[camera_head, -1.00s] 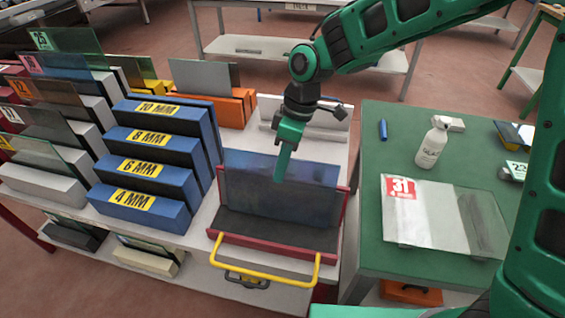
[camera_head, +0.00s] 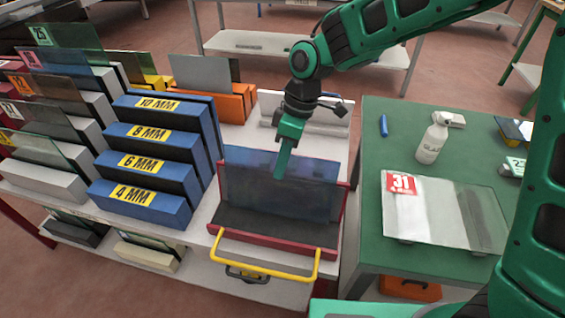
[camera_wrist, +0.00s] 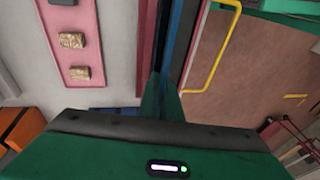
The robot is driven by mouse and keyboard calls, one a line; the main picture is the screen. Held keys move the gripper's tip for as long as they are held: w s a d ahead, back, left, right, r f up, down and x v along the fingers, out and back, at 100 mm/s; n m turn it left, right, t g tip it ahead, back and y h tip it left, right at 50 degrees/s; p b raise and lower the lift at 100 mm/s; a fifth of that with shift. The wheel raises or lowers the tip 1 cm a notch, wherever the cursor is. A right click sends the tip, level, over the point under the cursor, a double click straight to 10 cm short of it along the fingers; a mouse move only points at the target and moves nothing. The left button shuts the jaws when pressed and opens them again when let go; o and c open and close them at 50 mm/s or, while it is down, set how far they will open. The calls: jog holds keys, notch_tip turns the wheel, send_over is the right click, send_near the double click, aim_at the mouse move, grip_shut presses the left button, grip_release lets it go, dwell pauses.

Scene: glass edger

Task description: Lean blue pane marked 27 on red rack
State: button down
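The blue pane (camera_head: 250,190) stands nearly upright at the red rack (camera_head: 262,245), which has a dark base and a yellow handle in front. No number mark shows on the pane. Its lower edge is near the dark base; whether it rests there is hard to tell. My gripper (camera_head: 281,172) points down over the pane's upper edge, one finger in front of the glass. In the wrist view my fingers (camera_wrist: 163,102) are close together around the narrow blue edge, so they look shut on the pane. The rear finger is hidden in the head view.
Blue stepped racks (camera_head: 150,165) stand close on the left, and an orange rack (camera_head: 235,103) and a white rack (camera_head: 330,122) behind. On the right, a green table (camera_head: 375,215) holds a clear pane marked 31 (camera_head: 440,215) and a spray bottle (camera_head: 432,143).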

jog(key=shift+f, duration=0.1)
jog(key=c, duration=1.9)
grip_release()
jog(key=shift+f, duration=0.1)
jog(key=v, duration=0.8)
